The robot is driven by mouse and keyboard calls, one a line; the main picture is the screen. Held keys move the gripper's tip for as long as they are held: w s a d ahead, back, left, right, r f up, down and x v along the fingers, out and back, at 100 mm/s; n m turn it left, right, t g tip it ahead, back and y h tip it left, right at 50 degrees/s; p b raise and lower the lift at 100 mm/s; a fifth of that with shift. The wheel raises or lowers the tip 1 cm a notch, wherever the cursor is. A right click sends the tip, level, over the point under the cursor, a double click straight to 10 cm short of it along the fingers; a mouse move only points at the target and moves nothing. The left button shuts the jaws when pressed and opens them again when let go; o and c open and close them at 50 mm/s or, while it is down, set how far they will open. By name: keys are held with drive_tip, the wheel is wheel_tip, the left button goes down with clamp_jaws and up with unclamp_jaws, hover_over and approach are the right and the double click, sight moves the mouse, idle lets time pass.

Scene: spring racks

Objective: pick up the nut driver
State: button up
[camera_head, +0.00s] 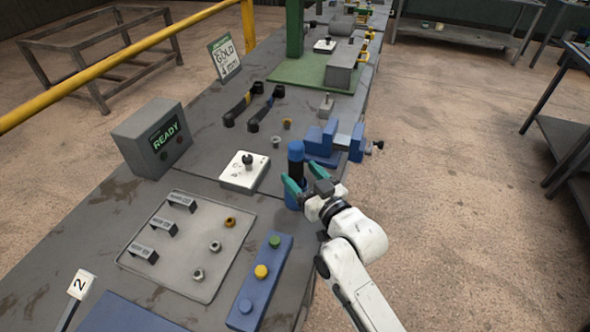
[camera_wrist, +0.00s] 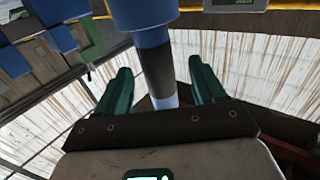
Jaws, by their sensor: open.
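What looks like the nut driver (camera_head: 296,152) stands upright near the bench's right edge in the head view, with a blue top, a dark band and a blue lower part. In the wrist view the same blue and dark cylinder (camera_wrist: 145,22) comes down from the top edge. My gripper (camera_head: 303,183) is beside it at its lower half, with green fingers open. In the wrist view the cylinder appears between the two spread fingers of my gripper (camera_wrist: 159,70). I cannot tell whether either finger touches it. Its lower end is partly hidden by the gripper.
A blue vise (camera_head: 322,140) stands just behind. A white box with a dark knob (camera_head: 235,178) is to the left. A grey tray (camera_head: 150,270) and a blue button strip (camera_head: 250,302) lie in front. Two dark-handled tools (camera_head: 240,105) lie farther back.

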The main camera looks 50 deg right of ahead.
sight(292, 160)
drive_tip(key=shift+w+d+r, duration=0.2)
drive_tip(key=shift+w, duration=0.35)
drive_tip(key=p+x, duration=0.1)
drive_tip(key=x, duration=0.3)
drive_tip(key=shift+w+d+p, duration=0.1)
drive_tip(key=shift+d+p, duration=0.05)
drive_tip(key=shift+p, duration=0.25)
drive_tip(key=c, duration=1.1)
drive_tip(key=shift+c, duration=0.9)
drive_tip(key=shift+r, duration=0.2)
